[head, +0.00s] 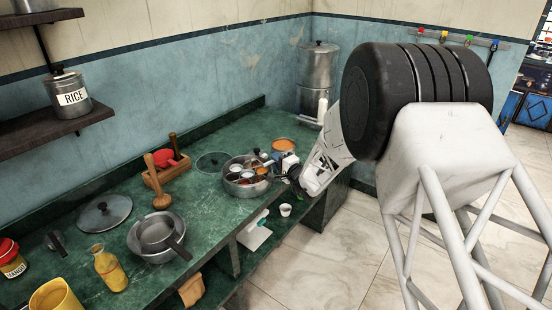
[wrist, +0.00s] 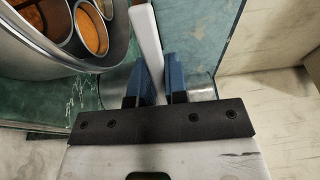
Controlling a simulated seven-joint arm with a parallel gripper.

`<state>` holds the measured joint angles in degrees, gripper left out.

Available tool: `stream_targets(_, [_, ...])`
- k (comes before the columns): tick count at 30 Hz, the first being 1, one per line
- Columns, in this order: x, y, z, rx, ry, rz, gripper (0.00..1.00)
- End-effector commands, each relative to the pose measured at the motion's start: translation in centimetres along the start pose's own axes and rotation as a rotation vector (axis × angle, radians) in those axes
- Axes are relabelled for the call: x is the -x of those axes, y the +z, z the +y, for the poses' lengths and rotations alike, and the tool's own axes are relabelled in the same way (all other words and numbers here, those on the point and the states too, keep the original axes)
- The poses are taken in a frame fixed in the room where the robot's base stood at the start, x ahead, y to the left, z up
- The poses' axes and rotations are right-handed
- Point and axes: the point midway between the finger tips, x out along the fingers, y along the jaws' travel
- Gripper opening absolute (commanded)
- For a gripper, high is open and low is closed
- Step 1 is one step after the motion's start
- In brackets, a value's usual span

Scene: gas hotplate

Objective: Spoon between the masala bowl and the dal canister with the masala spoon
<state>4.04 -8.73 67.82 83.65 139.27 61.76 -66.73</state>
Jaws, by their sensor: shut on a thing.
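The masala bowl (head: 231,178) is a round steel container holding several small cups, on the green counter near its front edge. In the wrist view its steel wall (wrist: 45,48) is at the upper left, with orange contents in cups. My gripper (head: 290,170) is just right of the bowl. In the wrist view my gripper (wrist: 162,85) has its blue fingers shut on a pale handle (wrist: 146,38), apparently the masala spoon's. The spoon's head is not clear. A round container with orange contents (head: 283,145) stands behind the gripper; I cannot tell whether it is the dal canister.
A flat lid (head: 212,162) lies left of the bowl. A wooden rack (head: 165,172), a pan (head: 156,235) and an oil bottle (head: 110,268) stand farther left. A tall steel vessel (head: 318,68) stands in the back corner. A white cup (head: 285,210) is below the counter edge.

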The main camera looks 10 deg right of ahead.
Motion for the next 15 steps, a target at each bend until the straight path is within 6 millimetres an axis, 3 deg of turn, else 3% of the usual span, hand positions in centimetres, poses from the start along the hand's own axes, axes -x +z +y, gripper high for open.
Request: stream_targets(15, [0.22,0.00,1.14,-0.002,-0.304,0.000,0.00])
